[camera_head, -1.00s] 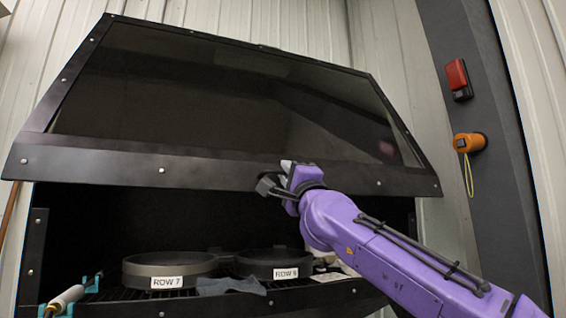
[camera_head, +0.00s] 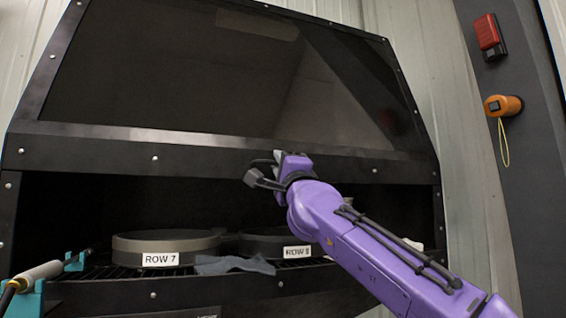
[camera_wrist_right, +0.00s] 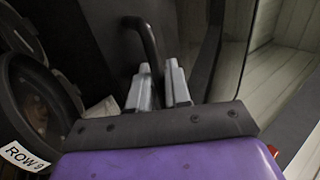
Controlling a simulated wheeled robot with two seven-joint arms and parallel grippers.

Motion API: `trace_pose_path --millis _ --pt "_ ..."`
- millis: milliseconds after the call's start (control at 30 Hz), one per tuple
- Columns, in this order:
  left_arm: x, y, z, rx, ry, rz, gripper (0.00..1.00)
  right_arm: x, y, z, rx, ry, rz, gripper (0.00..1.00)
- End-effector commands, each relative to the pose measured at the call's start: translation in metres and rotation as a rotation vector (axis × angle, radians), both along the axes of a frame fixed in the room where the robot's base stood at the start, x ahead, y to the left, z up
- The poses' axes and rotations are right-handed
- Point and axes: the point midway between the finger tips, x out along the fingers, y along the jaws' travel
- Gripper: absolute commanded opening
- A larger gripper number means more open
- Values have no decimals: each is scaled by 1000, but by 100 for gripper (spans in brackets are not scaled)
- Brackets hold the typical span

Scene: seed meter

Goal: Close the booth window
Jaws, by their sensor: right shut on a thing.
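The booth window (camera_head: 230,80) is a dark glass pane in a black riveted frame. It is tilted, and its lower frame bar (camera_head: 100,152) stands above the booth's front sill, leaving an open gap. My right gripper (camera_head: 266,174) is at the middle of this lower bar. In the right wrist view, its pale fingers (camera_wrist_right: 160,88) are shut on a thin black curved handle (camera_wrist_right: 148,40). The part of the handle between the fingers is partly hidden. My left gripper is not in view.
Inside the booth, two round dark pans labelled ROW 7 (camera_head: 165,243) and ROW 8 (camera_head: 270,240) sit on a rack with a grey cloth (camera_head: 235,264). A white-handled tool (camera_head: 38,274) rests in teal holders at left. A red box (camera_head: 488,32) and orange device (camera_head: 503,105) hang at right.

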Motion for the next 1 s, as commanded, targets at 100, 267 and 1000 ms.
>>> trace_pose_path --millis 100,267,1000 --pt "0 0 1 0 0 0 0 3 -1 -1 5 4 -1 29" --pt "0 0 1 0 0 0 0 2 -1 -1 3 4 -1 29" --pt "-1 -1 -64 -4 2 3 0 -81 -29 -50 6 -4 -3 29"
